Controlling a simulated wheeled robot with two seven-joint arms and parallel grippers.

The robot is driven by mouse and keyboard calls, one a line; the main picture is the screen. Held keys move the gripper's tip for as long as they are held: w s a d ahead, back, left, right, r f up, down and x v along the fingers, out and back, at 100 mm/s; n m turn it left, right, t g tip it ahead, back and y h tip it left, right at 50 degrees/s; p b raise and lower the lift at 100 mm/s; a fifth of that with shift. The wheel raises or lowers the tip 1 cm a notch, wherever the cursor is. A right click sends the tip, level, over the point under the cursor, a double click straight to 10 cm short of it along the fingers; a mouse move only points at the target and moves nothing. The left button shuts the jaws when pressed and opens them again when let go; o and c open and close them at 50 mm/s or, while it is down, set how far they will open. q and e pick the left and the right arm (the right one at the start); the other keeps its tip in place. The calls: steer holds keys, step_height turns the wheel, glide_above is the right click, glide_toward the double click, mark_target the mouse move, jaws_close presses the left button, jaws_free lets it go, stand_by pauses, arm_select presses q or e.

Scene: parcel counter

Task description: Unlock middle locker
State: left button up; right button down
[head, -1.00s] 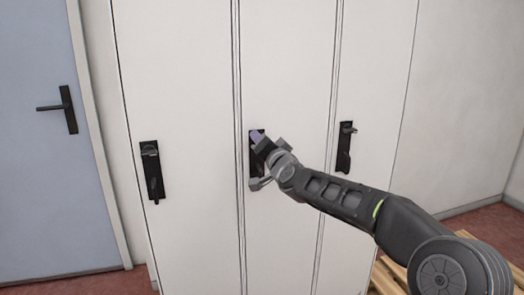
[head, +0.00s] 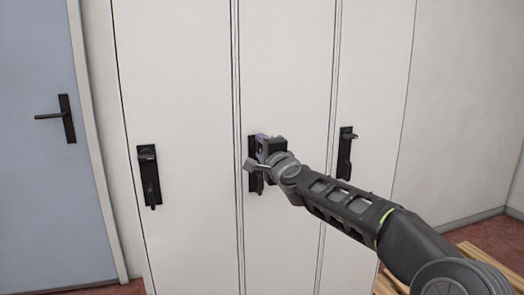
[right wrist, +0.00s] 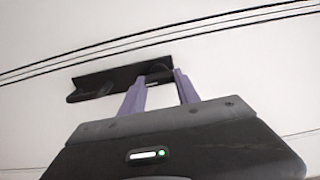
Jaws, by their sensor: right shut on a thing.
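The middle locker (head: 285,70) is a tall white door with a black lock plate (head: 253,181) on its left side. My right gripper (head: 264,140) is at the upper end of this plate and covers much of it. In the right wrist view its two purple fingers (right wrist: 160,82) reach to one end of the black plate (right wrist: 105,80). They are shut on the small turning part of the lock there, which is mostly hidden between the fingers. The middle door looks closed. My left gripper is not in view.
The left locker's black handle (head: 149,176) and the right locker's black handle (head: 346,152) flank the middle one. A blue-grey door (head: 50,200) stands at far left. A wooden pallet (head: 485,262) lies on the red floor at lower right.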

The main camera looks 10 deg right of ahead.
stand_by(0.3)
steer(key=c, duration=0.9)
jaws_free()
steer(key=shift+s, duration=0.1)
steer(key=s, duration=0.2)
steer(key=s+b, duration=0.1)
steer(key=s, duration=0.2)
steer(key=s+b, duration=0.1)
steer(key=s, duration=0.1)
steer(key=shift+s+d, duration=0.25)
steer(key=shift+s, duration=0.05)
